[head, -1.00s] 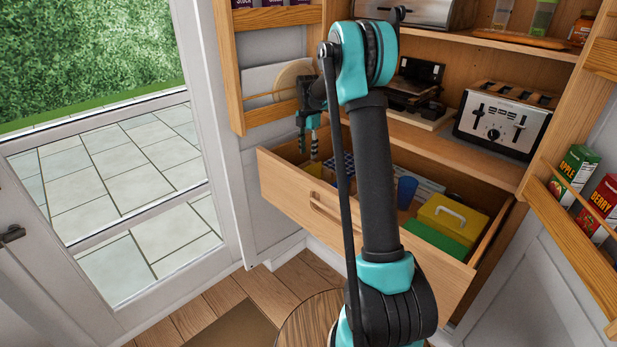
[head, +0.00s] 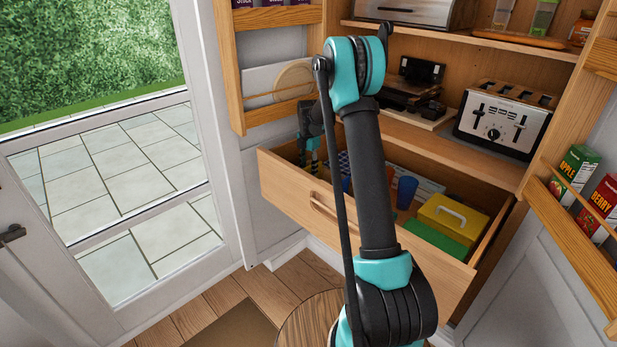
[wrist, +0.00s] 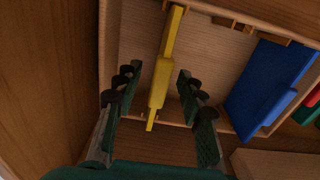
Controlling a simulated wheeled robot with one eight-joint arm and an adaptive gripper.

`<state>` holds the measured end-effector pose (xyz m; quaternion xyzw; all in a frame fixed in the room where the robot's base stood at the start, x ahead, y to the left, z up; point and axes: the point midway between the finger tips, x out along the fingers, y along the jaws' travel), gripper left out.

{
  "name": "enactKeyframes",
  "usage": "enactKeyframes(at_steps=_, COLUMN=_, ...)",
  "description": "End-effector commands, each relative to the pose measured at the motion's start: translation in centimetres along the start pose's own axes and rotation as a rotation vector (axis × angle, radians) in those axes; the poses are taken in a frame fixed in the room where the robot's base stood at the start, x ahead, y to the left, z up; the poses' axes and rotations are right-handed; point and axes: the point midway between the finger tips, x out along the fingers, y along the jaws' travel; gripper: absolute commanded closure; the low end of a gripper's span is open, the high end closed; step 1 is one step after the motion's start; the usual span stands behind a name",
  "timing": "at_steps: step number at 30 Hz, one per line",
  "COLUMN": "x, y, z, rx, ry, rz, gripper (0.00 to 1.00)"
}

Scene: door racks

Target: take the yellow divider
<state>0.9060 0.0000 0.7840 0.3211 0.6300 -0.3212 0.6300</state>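The yellow divider (wrist: 166,72) shows in the wrist view as a narrow upright strip inside the open drawer (head: 305,205). My gripper (wrist: 160,95) is open, with one finger on each side of the divider and a gap on both sides, so it does not appear to touch it. In the head view my gripper (head: 308,155) reaches down into the left end of the drawer, and the divider cannot be made out there.
A blue item (wrist: 268,88) lies right of the divider. The drawer also holds a yellow box with a handle (head: 450,218), a green item (head: 435,238) and a blue cup (head: 406,192). A door rack (head: 270,115) stands close to my gripper. A toaster (head: 503,118) is on the shelf above.

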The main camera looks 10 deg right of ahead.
Motion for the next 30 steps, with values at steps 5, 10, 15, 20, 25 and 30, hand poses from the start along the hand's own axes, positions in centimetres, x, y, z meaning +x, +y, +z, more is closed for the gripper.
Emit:
enactKeyframes(at_steps=5, x=0.0, y=0.0, z=0.0, rx=0.000, ry=0.000, rz=0.000, gripper=0.77)
enactKeyframes(at_steps=10, x=0.0, y=0.0, z=0.0, rx=0.000, ry=0.000, rz=0.000, gripper=0.98)
enactKeyframes(at_steps=15, x=-0.1, y=0.0, z=0.0, rx=0.000, ry=0.000, rz=0.000, gripper=1.00)
enactKeyframes(at_steps=20, x=-0.1, y=0.0, z=0.0, rx=0.000, ry=0.000, rz=0.000, gripper=1.00)
enactKeyframes(at_steps=25, x=-0.5, y=0.0, z=0.0, rx=0.000, ry=0.000, rz=0.000, gripper=1.00)
enactKeyframes(at_steps=30, x=-2.0, y=0.0, z=0.0, rx=0.000, ry=0.000, rz=0.000, gripper=1.00)
